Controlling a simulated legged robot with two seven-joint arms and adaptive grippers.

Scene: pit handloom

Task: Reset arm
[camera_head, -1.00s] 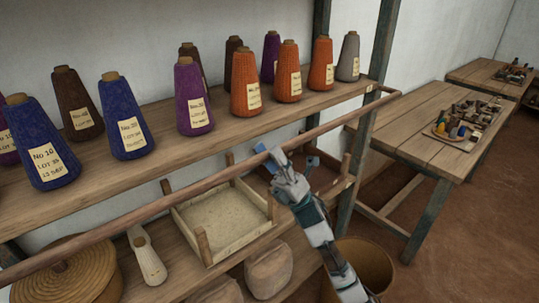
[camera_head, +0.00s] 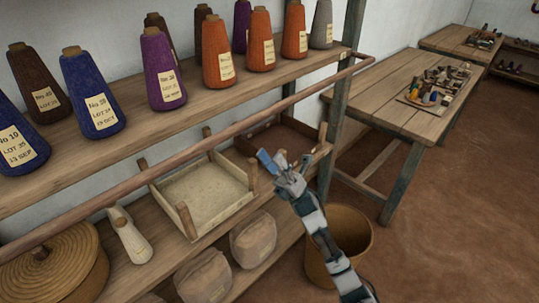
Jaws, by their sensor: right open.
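My right gripper (camera_head: 285,161) is open and empty, with its fingers pointing up and away from me. Its arm comes in from the bottom right. In the picture it is just right of a shallow wooden tray (camera_head: 203,192) and in front of the end of the lower shelf. It appears apart from the shelf, but the depth gap is hard to judge. My left gripper is not in view.
Several yarn cones, such as an orange one (camera_head: 217,55), stand on the upper shelf (camera_head: 150,128). A wooden rail (camera_head: 220,138) runs along its front. A basket (camera_head: 345,236) stands behind my right arm. Workbenches (camera_head: 390,97) stand right; the floor (camera_head: 450,200) is open.

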